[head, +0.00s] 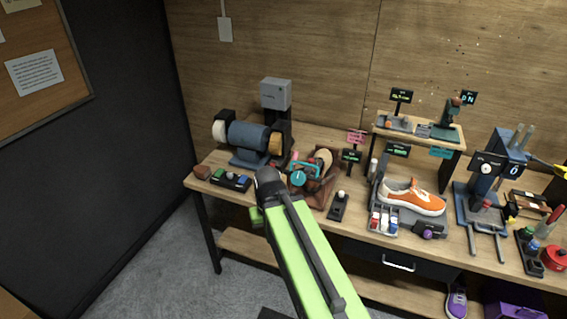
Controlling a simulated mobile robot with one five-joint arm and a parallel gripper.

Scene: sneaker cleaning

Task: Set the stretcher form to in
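A brown leather shoe-shaped piece (325,187) stands on the bench with a teal round knob (298,178) and a pale rounded form (323,156) at its top. It looks like the stretcher, but I cannot read its label, or tell if its form is in or out. A small black box with a white-knobbed lever (338,206) sits just right of it. My gripper (266,183) is at the end of my green arm, in front of the bench and left of the brown piece. Its fingers are not clear, and I see nothing held.
A blue roller machine (249,135) stands at the back left, with a colored-button box (231,180) before it. An orange sneaker (412,197) rests on a grey stand to the right. A blue press (487,190) and red tin (555,258) are farther right. A small raised shelf (452,146) stands behind.

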